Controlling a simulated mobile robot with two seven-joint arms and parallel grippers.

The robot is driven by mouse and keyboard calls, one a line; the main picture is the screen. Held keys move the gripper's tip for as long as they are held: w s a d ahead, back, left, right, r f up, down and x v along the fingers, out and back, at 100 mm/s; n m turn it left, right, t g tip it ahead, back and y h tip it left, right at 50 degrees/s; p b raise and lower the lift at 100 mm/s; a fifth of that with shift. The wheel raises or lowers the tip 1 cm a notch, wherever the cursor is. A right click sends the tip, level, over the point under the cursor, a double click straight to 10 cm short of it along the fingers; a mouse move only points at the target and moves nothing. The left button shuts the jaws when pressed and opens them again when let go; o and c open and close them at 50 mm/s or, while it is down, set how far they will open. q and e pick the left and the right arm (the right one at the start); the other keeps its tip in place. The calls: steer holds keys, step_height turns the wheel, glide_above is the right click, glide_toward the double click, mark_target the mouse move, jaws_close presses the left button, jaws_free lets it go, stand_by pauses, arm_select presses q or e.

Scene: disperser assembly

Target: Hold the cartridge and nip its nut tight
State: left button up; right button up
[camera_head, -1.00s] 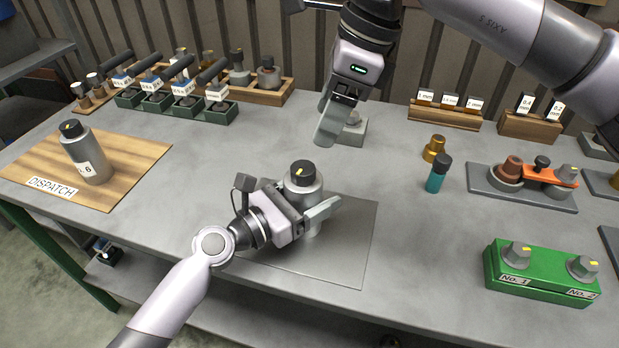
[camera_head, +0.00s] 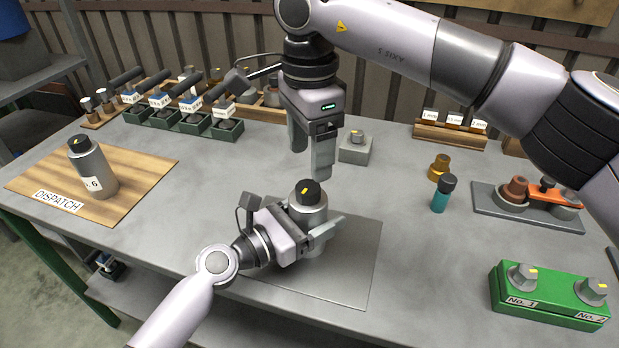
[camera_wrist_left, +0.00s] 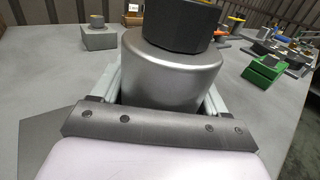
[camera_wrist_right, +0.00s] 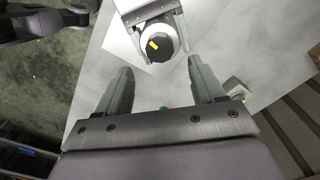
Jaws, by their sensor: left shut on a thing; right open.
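The cartridge (camera_head: 309,212) is a silver cylinder standing upright on the grey mat, with a black nut (camera_head: 309,190) bearing a yellow mark on top. My left gripper (camera_head: 318,232) is shut around the cartridge body; the left wrist view shows the silver body (camera_wrist_left: 172,72) between its fingers and the dark nut (camera_wrist_left: 180,22) above. My right gripper (camera_head: 309,160) is open and empty, pointing down above and slightly behind the nut. In the right wrist view the nut (camera_wrist_right: 155,46) lies beyond the open fingertips, touching neither.
A No. 6 cylinder (camera_head: 91,168) stands on the wooden dispatch board (camera_head: 140,172) at left. A small grey block with a nut (camera_head: 356,149) stands close behind my right gripper. A teal bottle (camera_head: 441,197) and green No. 1/No. 2 block (camera_head: 548,302) are at right. Table between is clear.

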mark_target(309, 186)
step_height(309, 186, down, 6)
steer(key=shift+f, duration=0.1)
steer(key=c, duration=1.1)
